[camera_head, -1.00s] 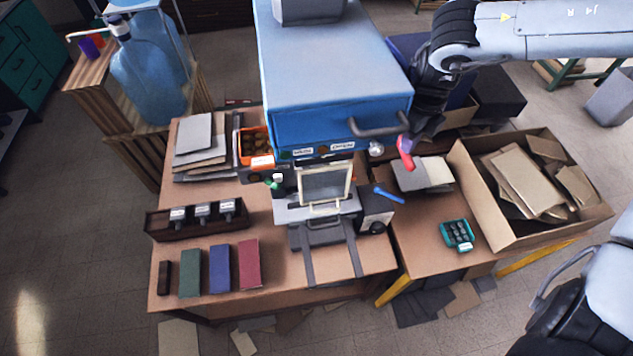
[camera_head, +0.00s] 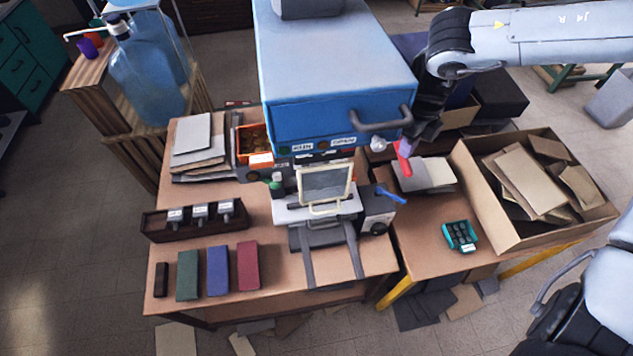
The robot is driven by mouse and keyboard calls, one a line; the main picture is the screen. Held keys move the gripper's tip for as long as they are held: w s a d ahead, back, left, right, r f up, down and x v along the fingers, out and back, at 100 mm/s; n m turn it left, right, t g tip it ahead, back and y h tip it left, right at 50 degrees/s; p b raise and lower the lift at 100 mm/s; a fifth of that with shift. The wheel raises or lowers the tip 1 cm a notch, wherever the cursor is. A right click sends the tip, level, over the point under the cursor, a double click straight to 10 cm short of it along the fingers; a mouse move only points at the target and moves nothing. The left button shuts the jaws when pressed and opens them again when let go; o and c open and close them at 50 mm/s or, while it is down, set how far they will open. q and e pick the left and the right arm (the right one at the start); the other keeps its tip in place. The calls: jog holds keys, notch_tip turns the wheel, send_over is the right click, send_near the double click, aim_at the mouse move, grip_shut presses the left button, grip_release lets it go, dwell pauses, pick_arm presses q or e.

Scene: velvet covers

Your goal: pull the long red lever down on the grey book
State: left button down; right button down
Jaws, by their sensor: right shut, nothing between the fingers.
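The long red lever (camera_head: 404,165) shows just right of the blue press housing, below its grey handle. Its upper part is partly covered by my right gripper (camera_head: 411,147), which comes down from the upper right. The gripper's dark fingers are shut with nothing between them, right at the lever; I cannot tell whether they touch it. A grey cover or book (camera_head: 431,174) lies on the table behind and right of the lever. Another grey piece (camera_head: 318,236) lies in the press bed; I cannot tell which is the grey book. My left gripper is out of view.
The blue press housing (camera_head: 335,70) fills the middle, with a grey handle (camera_head: 382,118) near my gripper. A cardboard box (camera_head: 490,205) of boards stands right. A teal tray (camera_head: 459,236) and a blue-handled knob (camera_head: 390,195) sit nearer.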

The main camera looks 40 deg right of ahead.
jog(key=shift+w+d+f+b, duration=0.15)
jog(key=shift+f+b, duration=0.25)
jog(key=shift+f, duration=0.2)
jog(key=shift+w+f+b, duration=0.15)
jog(key=shift+f+b, duration=0.25)
jog(key=shift+f, duration=0.25)
jog(key=shift+f, duration=0.15)
jog(key=shift+w+d+f+b, duration=0.15)
jog(key=shift+w+f+b, duration=0.1)
jog(key=shift+f+b, duration=0.4)
jog(key=shift+w+d+f+b, duration=0.1)
jog(key=shift+w+f+b, duration=0.1)
jog(key=shift+f+b, duration=0.4)
jog(key=shift+w+d+f, duration=0.1)
jog(key=shift+w+f, duration=0.05)
jog(key=shift+f, duration=0.25)
